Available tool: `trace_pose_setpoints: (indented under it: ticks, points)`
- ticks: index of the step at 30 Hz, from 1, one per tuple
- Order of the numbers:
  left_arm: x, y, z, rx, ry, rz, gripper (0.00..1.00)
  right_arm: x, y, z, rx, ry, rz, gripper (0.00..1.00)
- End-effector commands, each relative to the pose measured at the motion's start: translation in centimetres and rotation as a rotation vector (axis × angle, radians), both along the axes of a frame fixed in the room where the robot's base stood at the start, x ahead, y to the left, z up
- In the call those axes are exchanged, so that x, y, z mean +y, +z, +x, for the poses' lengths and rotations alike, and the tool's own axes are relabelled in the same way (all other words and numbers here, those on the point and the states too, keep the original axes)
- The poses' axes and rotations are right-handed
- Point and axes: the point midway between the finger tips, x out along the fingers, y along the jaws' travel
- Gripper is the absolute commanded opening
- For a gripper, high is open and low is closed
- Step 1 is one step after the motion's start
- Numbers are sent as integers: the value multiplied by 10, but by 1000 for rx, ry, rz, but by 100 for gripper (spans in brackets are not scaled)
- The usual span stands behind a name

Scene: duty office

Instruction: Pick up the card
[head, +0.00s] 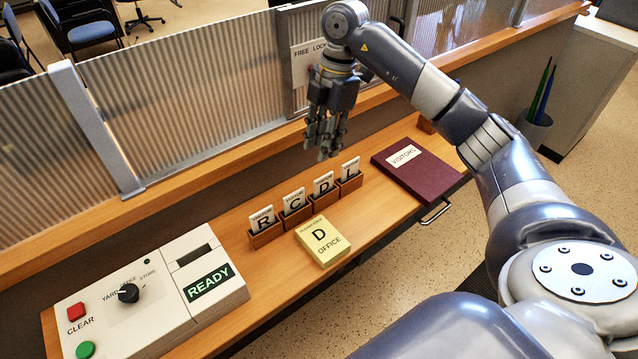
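Four-slot wooden holders (267,239) stand in a row on the wooden counter, each with an upright white card. The cards read R (263,219), C (295,202), D (323,184) and L (350,169), from left to right. A yellow pad or stack marked D and OFFICE (321,241) lies flat in front of them. My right gripper (324,152) points down above and behind the D and L cards, apart from them. Nothing shows in it, but whether its fingers are open or shut is unclear. My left gripper is out of view.
A white control box (150,300) with a dark knob (128,293), red button (76,312), green button (85,349) and a READY sign (208,282) stands at the left. A maroon VISITORS book (416,170) lies at the right. A ribbed glass partition (200,95) rises behind the counter.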

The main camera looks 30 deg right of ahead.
Motion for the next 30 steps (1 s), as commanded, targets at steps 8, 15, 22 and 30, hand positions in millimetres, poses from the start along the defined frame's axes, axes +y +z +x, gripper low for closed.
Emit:
trace_pose_setpoints:
  ticks: [8,15,22,30]
  points:
    - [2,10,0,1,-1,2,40,-6,-31,-5,25,-30,-34,28]
    - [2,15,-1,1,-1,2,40,-3,-53,-4,21,-28,-32,28]
    - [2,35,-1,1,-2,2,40,-4,-81,-6,24,-28,-31,28]
    - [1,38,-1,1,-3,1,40,-1,-105,-5,18,-27,-32,28]
